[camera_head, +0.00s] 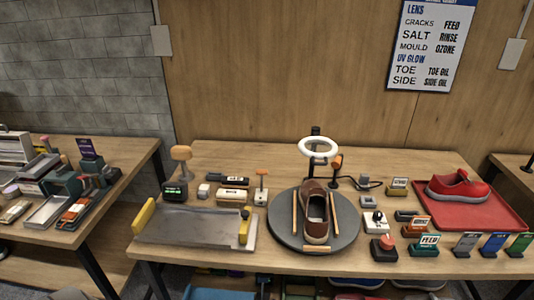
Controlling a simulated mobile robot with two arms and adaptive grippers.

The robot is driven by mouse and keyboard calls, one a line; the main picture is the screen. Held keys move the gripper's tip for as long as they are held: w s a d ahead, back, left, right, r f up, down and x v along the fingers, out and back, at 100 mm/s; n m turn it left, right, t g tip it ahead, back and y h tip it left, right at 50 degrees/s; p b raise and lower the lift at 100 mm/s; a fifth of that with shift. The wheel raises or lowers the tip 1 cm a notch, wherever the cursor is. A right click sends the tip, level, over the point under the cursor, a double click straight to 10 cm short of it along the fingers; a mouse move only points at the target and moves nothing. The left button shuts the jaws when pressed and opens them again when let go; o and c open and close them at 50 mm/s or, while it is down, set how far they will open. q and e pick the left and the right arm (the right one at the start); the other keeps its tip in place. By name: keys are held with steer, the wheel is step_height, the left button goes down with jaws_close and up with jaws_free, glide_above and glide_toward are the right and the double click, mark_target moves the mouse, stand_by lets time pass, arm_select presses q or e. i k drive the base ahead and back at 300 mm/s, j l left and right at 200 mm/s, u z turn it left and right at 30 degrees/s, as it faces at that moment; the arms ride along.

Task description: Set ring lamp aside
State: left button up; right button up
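The ring lamp (318,148) has a white ring head on a dark stand. It stands upright at the back of the round grey turntable, its ring above the heel end of a brown sneaker (315,208). Whether its base rests on the turntable or on the wood behind is hidden. The sneaker sits on the turntable (345,227) between two thin wooden strips. Neither of my grippers shows in this view.
A small orange-topped tool (337,162) stands close right of the lamp. A grey metal tray (190,226) lies left, a red tray (490,208) with a red sneaker (459,187) right. Small labelled blocks crowd the right front. Bare wood (240,155) shows at the back left.

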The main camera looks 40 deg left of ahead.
mark_target(315, 131)
steer(key=u, duration=0.75)
